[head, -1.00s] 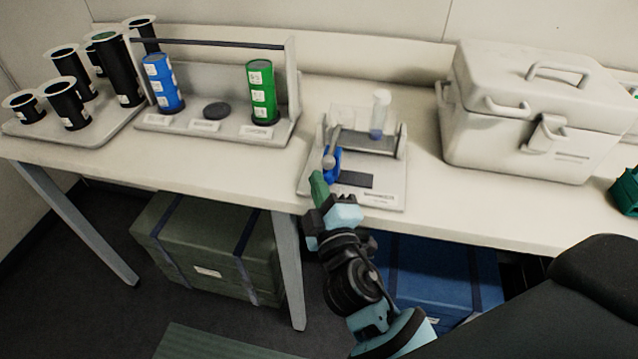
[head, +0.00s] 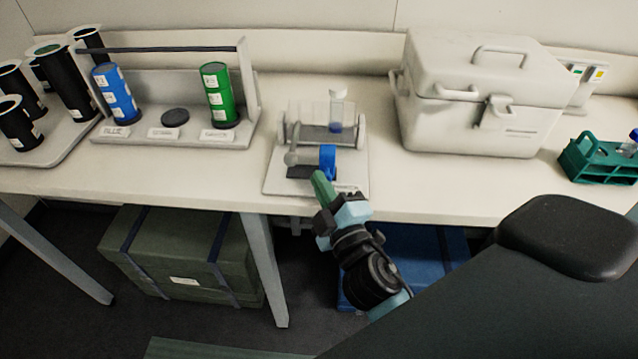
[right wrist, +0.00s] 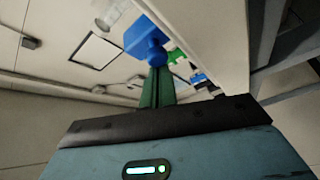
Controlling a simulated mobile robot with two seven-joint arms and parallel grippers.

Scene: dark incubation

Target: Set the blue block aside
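The blue block (head: 327,160) is over the right front part of the small grey stand (head: 356,187) in the middle of the bench. My right gripper (head: 322,184) reaches it from the front with its green fingers. In the right wrist view the fingers are close together, and a rounded blue knob of the block (right wrist: 143,38) is at their tips. The gripper appears shut on this knob. I cannot tell how far the block is above the stand's base. My left gripper is in neither view.
The stand holds a clear tube (head: 337,112) and a grey lever (head: 292,158). A white lidded case (head: 470,125) and a green rack (head: 595,165) are to the right. A rack with blue and green canisters (head: 218,95) is to the left. Bare bench lies between.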

